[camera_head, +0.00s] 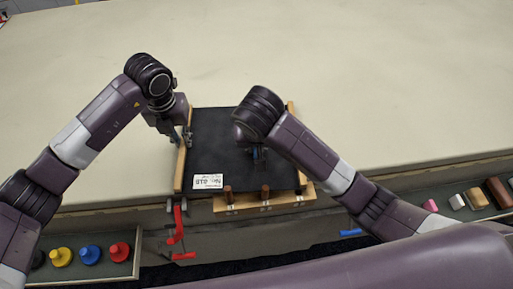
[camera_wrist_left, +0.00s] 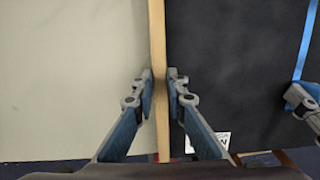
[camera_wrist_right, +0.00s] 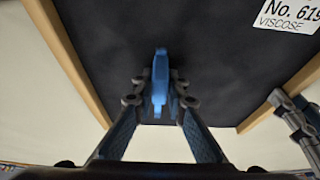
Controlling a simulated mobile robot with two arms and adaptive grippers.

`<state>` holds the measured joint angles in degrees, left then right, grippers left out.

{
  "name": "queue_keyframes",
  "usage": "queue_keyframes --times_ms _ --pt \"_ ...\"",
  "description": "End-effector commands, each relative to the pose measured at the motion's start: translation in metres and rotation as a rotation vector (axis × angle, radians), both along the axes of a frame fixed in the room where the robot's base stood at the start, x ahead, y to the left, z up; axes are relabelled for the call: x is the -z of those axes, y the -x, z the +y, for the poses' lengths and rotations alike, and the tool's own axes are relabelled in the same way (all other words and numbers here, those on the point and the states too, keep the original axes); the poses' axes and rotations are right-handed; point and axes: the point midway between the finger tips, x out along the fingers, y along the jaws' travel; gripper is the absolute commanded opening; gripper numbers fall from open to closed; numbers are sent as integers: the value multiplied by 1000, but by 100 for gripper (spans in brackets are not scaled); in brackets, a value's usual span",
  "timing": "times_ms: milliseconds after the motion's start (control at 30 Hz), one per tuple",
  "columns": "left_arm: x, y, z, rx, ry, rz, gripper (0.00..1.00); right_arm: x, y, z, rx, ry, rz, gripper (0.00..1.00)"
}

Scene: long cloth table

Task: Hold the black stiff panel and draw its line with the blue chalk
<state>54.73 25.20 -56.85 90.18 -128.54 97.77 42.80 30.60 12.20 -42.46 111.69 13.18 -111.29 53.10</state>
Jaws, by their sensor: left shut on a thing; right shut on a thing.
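The black stiff panel (camera_head: 212,140) lies on the table near its front edge, with pale wooden strips along its left and right sides and a white label (camera_head: 207,181) at its lower left. My left gripper (camera_head: 182,138) is shut on the left wooden strip (camera_wrist_left: 157,40), one finger on each side. My right gripper (camera_head: 257,156) is over the right half of the panel, shut on the blue chalk (camera_wrist_right: 160,75). In the left wrist view a straight blue line (camera_wrist_left: 305,38) runs on the panel down to my right gripper's fingertips. My right arm hides much of this area in the head view.
A wooden rack (camera_head: 250,203) with upright brown pegs stands at the panel's front edge. A left tray (camera_head: 112,270) holds coloured knobs; a right tray holds small blocks (camera_head: 476,198). The cloth table (camera_head: 330,60) behind is clear.

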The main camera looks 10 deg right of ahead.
Motion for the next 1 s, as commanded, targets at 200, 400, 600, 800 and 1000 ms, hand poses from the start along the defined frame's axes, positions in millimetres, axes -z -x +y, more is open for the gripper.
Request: queue_keyframes --times_ms 200,400,600,800,1000 --pt "-1 0 -1 0 1 -1 0 -1 -9 -1 1 -1 0 0" --pt "-1 0 -1 0 1 -1 0 -1 -12 -1 1 -1 0 0" --pt "-1 0 -1 0 1 -1 0 0 -22 -3 1 -1 -1 0" --pt "0 0 -1 0 1 -1 0 0 -29 -4 1 -1 -1 0" --pt "-1 0 -1 0 1 -1 0 1 -33 -5 1 0 0 0"
